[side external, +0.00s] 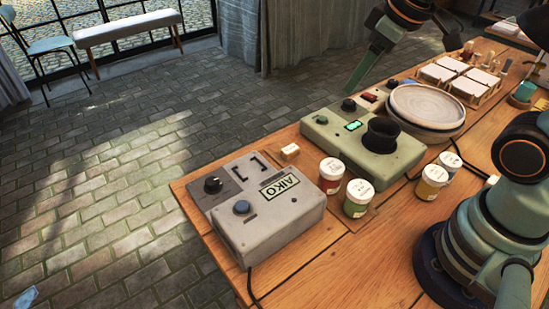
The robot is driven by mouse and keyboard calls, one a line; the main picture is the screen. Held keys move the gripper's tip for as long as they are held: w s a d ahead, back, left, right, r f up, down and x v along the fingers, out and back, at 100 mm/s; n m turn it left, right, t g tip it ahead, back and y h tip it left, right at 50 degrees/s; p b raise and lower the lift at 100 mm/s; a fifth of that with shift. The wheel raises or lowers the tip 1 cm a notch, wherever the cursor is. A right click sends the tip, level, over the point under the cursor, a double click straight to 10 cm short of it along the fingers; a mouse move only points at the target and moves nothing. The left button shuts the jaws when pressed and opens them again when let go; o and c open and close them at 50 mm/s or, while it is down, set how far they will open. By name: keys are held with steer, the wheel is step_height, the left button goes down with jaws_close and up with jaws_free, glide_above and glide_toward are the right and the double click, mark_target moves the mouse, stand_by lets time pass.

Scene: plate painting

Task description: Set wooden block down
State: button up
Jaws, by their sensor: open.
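A small pale block (290,151), which looks like the wooden block, rests on the wooden table (330,240) near its far edge. It sits between the grey AIKO box (265,208) and the green device (365,140). My gripper (353,88) is open and raised, to the upper right of the block and apart from it. It is above or behind the green device; its exact height is hard to tell. I see nothing between its fingers, though they are small and seen from the side.
Paint jars with white lids, such as one red-labelled jar (331,175) and one green-labelled jar (357,198), stand near the block. Grey plates (427,103) are stacked on the right. A tray of white squares (468,88) lies behind. The table's front is mostly clear.

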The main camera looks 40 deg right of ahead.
steer(key=s+m, duration=0.1)
steer(key=s+m+t, duration=0.1)
steer(key=s+m, duration=0.1)
steer(key=shift+d+f, duration=0.1)
steer(key=shift+d, duration=0.3)
stand_by(1.1)
